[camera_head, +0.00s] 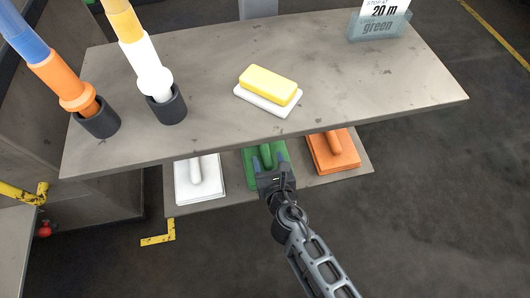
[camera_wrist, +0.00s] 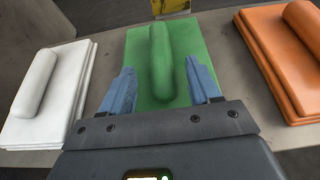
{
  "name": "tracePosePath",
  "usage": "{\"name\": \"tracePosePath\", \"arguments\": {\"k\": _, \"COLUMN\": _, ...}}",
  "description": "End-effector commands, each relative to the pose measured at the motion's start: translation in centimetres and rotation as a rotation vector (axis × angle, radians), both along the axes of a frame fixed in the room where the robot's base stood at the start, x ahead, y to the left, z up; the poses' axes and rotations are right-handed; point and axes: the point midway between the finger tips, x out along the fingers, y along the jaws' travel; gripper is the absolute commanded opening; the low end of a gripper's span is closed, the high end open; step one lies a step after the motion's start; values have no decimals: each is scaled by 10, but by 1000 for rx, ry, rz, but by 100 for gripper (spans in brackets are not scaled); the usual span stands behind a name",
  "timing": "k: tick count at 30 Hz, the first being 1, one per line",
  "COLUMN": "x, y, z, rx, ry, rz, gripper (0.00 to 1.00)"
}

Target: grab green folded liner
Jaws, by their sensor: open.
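The green folded liner (camera_wrist: 140,52) lies on the lower shelf between a white one and an orange one, with a raised rounded ridge along its middle. In the head view the green liner (camera_head: 250,154) is partly hidden by the upper table and my gripper. My gripper (camera_wrist: 164,88) is open, its two bluish fingers apart on either side of the ridge's near end. I cannot tell whether the fingers touch the liner. In the head view my gripper (camera_head: 267,163) is over the liner's near part.
A white folded liner (camera_head: 199,179) lies left and an orange one (camera_head: 333,152) right on the lower shelf (camera_head: 240,203). The upper table (camera_head: 350,95) overhangs them, carrying a yellow block (camera_head: 268,85), a white pad, two dark cups with tubes and a sign (camera_head: 380,22).

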Motion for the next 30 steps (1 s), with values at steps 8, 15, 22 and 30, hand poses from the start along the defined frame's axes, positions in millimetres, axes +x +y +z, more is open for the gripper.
{"name": "tracePosePath", "arguments": {"k": 8, "x": 36, "y": 8, "z": -9, "rx": 2, "ry": -1, "rz": -2, "gripper": 62}}
{"name": "tracePosePath", "arguments": {"k": 15, "x": 40, "y": 9, "z": -9, "rx": 2, "ry": 2, "rz": -2, "gripper": 62}}
{"name": "tracePosePath", "arguments": {"k": 22, "x": 40, "y": 9, "z": -9, "rx": 2, "ry": 1, "rz": -2, "gripper": 46}}
{"name": "tracePosePath", "arguments": {"k": 30, "x": 40, "y": 9, "z": -9, "rx": 3, "ry": 1, "rz": -1, "gripper": 21}}
